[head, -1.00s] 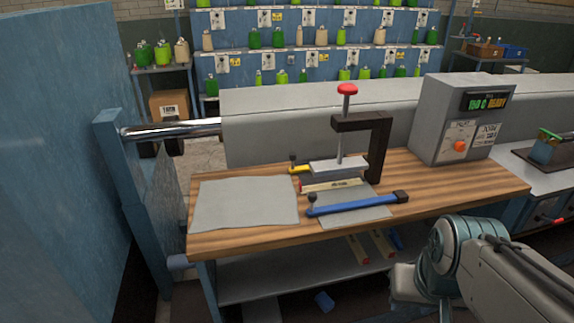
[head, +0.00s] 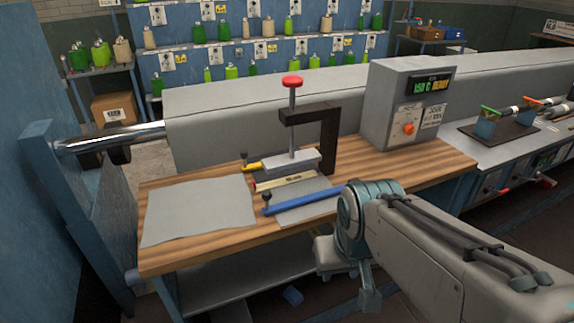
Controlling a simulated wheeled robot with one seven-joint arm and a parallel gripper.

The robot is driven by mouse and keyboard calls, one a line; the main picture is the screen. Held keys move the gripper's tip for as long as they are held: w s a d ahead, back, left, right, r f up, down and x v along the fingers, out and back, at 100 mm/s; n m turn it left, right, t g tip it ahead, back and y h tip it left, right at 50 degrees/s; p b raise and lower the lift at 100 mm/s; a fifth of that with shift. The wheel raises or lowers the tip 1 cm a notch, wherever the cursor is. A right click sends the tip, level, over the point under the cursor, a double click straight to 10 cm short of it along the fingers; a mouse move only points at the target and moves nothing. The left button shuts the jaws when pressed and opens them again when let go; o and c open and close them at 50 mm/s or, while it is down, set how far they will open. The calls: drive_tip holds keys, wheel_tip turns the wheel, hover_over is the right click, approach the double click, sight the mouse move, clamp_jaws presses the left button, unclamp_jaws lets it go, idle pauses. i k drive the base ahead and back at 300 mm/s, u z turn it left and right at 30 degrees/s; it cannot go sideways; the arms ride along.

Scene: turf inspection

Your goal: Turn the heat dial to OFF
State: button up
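The heat dial is an orange knob (head: 408,129) on the front of a grey control box (head: 384,105) at the right back of the wooden bench. A green and yellow display (head: 434,85) above the dial appears to read 150 C READY. The dial's pointer and its labels are too small to read. My arm enters from the lower right, in front of the bench and below the box. My gripper itself does not show, and nothing of mine touches the dial.
A press with a red knob (head: 292,81) and dark frame (head: 328,125) stands mid-bench. A grey sheet (head: 198,211) and a blue-handled bar (head: 315,202) lie in front. A side table with a dark stand (head: 497,136) is at right. Bare wood (head: 425,160) lies before the box.

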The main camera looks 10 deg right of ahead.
sight(409, 130)
drive_tip(key=z, duration=0.05)
drive_tip(key=k, duration=0.5)
drive_tip(key=z, duration=1.05)
drive_tip(key=i, duration=1.35)
drive_tip(key=u, duration=0.4)
